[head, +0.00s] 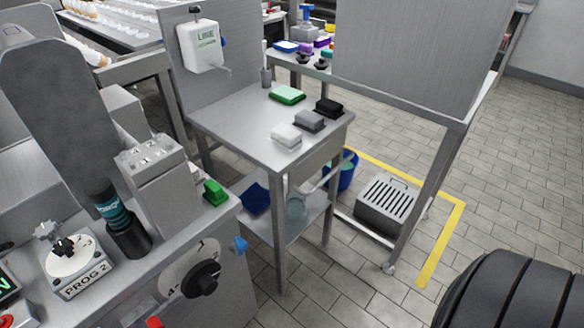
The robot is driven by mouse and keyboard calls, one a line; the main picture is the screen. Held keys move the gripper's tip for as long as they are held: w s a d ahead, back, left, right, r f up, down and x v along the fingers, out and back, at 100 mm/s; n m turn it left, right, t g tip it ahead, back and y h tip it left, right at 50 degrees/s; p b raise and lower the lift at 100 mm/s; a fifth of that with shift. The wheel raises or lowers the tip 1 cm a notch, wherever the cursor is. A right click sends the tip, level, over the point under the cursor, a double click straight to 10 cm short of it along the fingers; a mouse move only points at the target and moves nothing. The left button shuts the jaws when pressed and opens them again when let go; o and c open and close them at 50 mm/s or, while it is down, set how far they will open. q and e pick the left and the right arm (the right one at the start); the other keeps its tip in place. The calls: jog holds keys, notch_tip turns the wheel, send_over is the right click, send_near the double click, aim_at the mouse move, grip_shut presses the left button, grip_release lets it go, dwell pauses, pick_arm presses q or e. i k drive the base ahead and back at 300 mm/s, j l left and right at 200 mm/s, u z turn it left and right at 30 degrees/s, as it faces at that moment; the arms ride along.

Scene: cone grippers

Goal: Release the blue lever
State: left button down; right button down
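A small blue lever (239,244) sticks out at the upper right edge of the grey machine's front panel (214,258), beside a black round dial knob (202,278). It is small in the head view, and I cannot tell its exact setting. Nothing is seen touching it. Neither of my grippers shows in the head view.
On the machine's top are a green block (215,192), a dark cylinder (127,232) and a white PROG 2 dial (74,264). A steel table (235,128) with coloured pads stands behind.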

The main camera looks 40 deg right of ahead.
aim_at(240, 246)
jog(key=l+z, duration=0.1)
jog(key=z, duration=0.6)
